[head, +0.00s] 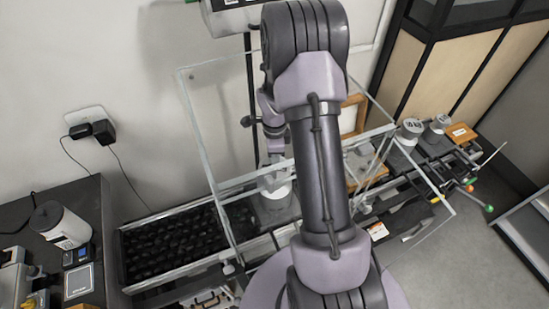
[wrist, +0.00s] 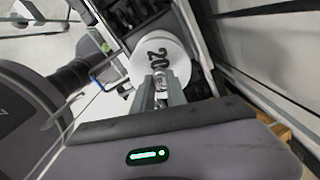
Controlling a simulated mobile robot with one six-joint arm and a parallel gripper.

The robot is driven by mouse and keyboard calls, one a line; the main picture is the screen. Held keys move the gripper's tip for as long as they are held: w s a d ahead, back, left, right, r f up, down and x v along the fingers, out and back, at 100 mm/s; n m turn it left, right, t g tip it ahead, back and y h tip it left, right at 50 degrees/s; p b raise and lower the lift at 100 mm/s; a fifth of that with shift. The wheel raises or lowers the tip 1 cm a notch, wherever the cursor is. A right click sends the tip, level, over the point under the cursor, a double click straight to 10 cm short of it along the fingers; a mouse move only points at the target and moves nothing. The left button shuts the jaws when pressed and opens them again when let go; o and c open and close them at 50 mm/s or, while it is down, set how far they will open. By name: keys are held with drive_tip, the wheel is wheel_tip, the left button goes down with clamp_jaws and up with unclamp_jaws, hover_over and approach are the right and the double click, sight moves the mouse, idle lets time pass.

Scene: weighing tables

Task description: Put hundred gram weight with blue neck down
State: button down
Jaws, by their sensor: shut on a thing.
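My gripper (wrist: 160,90) is shut on the neck of a white, round-topped weight (wrist: 172,52) in the wrist view. Dark digits reading "20" show on its top, and fingers hide part of the face. The neck looks grey metal; I see no blue on it. In the head view my gripper (head: 272,181) points down behind the clear panels, and the pale cylindrical weight (head: 277,196) is below it, partly behind my arm. I cannot tell whether its base touches a surface.
A clear-walled frame (head: 200,150) surrounds my gripper. A black bumpy tray (head: 170,250) lies to its left. Two grey-white cylinders (head: 410,128) (head: 437,123) stand at the right. A white canister (head: 62,226) stands on the dark left table (head: 95,200).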

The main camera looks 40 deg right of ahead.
drive_tip(key=shift+f, duration=0.2)
drive_tip(key=c, duration=1.3)
unclamp_jaws()
drive_tip(key=shift+c, duration=0.2)
